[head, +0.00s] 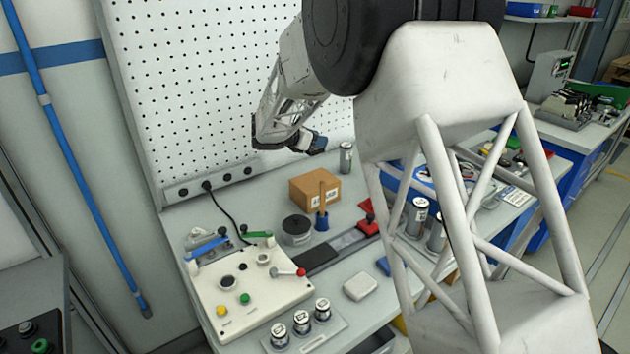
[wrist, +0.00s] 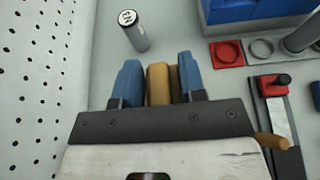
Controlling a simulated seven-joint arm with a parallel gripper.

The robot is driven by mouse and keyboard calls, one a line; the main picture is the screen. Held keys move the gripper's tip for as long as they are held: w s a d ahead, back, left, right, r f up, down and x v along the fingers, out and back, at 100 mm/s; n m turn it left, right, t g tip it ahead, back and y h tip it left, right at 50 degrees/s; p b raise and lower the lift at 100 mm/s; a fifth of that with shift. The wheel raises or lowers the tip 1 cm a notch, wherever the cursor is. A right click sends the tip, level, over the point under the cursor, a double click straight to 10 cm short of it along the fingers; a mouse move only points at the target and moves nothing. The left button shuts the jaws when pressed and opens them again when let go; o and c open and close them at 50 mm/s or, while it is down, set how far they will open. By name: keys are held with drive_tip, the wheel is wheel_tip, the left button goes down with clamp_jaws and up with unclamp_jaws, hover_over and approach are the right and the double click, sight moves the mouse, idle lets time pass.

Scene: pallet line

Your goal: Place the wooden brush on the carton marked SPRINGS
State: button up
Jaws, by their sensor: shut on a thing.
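My gripper (wrist: 160,80) is shut on the wooden brush (wrist: 158,84), a tan block between its two blue fingers in the wrist view. In the head view my gripper (head: 314,145) hangs above the bench near the pegboard, up and behind the carton; the brush is hard to make out there. The brown carton (head: 308,188) stands on the bench, with a white label on its front too small to read. The brush is apart from the carton. My gripper's body seems to hide the carton in the wrist view.
A wooden handle stands upright in a blue holder (head: 321,222) in front of the carton; its handle also shows in the wrist view (wrist: 272,141). A grey cylinder (head: 346,158) stands behind the carton. A dark round tin (head: 297,230) and a control panel (head: 245,290) are nearer.

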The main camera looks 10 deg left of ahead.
drive_tip(key=shift+f, duration=0.1)
drive_tip(key=shift+f, duration=3)
drive_tip(key=shift+f, duration=1.85)
drive_tip(key=shift+f, duration=0.2)
drive_tip(key=o, duration=0.9)
drive_tip(key=shift+o, duration=0.2)
drive_tip(key=shift+r, duration=0.1)
